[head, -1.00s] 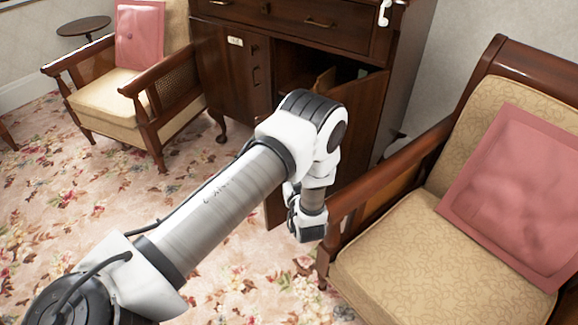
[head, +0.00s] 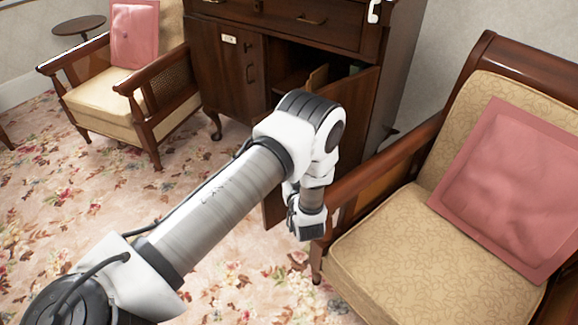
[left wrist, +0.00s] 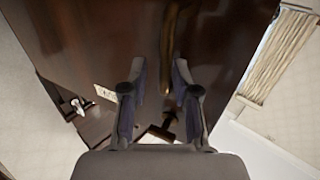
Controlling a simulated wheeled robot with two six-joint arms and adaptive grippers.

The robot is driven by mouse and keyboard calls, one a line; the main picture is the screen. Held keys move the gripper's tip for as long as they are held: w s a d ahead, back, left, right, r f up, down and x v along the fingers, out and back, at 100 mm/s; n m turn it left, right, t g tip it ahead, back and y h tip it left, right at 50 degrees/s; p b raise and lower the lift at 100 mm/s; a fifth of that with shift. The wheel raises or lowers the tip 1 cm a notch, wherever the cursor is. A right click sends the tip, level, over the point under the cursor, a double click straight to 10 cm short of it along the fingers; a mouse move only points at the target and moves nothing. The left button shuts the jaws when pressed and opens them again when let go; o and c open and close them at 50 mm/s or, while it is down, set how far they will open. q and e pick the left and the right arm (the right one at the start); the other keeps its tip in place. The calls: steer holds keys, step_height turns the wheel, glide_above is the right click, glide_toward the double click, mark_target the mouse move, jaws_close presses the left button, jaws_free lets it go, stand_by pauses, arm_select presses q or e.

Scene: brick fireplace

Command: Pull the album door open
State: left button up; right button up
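The dark wooden cabinet (head: 225,75) stands at the back in the head view. Its right-hand door (head: 357,125) stands ajar, swung outward, and a dark compartment (head: 290,78) shows behind it. My left arm crosses in front and hides much of this door. My left gripper (left wrist: 160,78) shows in the left wrist view with its two fingers apart. Between and beyond them is dark, glossy wood (left wrist: 100,45) with a brown curved strip, possibly a handle (left wrist: 168,55). I cannot tell whether the fingers touch it. My right gripper is not in view.
A cushioned armchair (head: 390,275) stands close at the right, its wooden armrest near my left wrist. Another armchair (head: 105,105) and a small round table (head: 78,25) are at the back left. Flowered carpet (head: 80,210) lies clear at the left.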

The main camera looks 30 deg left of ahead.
arm_select(q)
steer(key=shift+r, duration=0.15)
steer(key=v, duration=1.2)
